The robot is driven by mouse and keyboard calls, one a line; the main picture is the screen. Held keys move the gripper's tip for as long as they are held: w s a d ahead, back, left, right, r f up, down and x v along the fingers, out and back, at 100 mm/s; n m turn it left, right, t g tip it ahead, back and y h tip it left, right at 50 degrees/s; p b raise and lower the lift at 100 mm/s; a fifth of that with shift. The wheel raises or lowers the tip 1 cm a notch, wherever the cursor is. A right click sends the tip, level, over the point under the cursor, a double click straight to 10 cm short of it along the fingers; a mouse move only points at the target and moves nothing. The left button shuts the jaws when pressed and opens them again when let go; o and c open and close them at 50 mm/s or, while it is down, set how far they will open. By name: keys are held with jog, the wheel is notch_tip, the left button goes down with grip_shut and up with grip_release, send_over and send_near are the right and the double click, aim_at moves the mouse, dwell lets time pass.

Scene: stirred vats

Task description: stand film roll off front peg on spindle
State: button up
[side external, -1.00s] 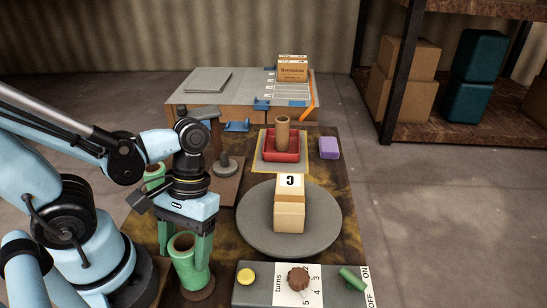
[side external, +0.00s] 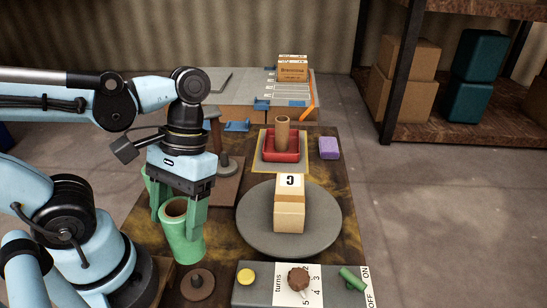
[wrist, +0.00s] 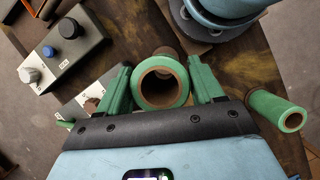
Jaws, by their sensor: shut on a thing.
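A green film roll (side external: 182,246) with a hollow brown core is upright between the fingers of my gripper (side external: 176,218), which is shut on it. Its open end (wrist: 138,84) faces the camera in the wrist view. The front peg (side external: 197,284), a brown round base with a small knob, stands bare to the right of and below the held roll. A second green roll (side external: 149,188) is partly hidden behind my gripper; it also shows at the right in the wrist view (wrist: 277,111). A grey round base with an upright post (side external: 226,163), seemingly the spindle, stands on a brown board behind my gripper.
A grey turntable (side external: 252,238) bears a box marked C (side external: 290,212). A control panel (side external: 258,291) lies at the front. A red tray (side external: 267,153) holding a brown tube and a purple block (side external: 329,148) are farther back.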

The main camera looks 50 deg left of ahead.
jog(key=w+a+r+m+t+y, duration=0.1)
jog(key=w+m+t+y, duration=0.2)
jog(key=w+m, duration=0.75)
jog(key=w+r+m+t+y, duration=0.1)
jog(key=w+m+t+y, duration=0.3)
jog(key=m, duration=1.1)
jog(key=shift+g+h, duration=0.4)
jog(key=shift+g, duration=0.3)
jog(key=w+a+f, duration=0.2)
jog(key=w+a, duration=0.1)
jog(key=a, duration=0.5)
jog(key=w+a+f, duration=0.3)
jog(key=a, duration=0.5)
jog(key=w+a+f, duration=0.2)
jog(key=w+a, duration=0.1)
jog(key=a, duration=0.5)
jog(key=shift+a+f, duration=0.45)
jog(key=shift+f, duration=0.7)
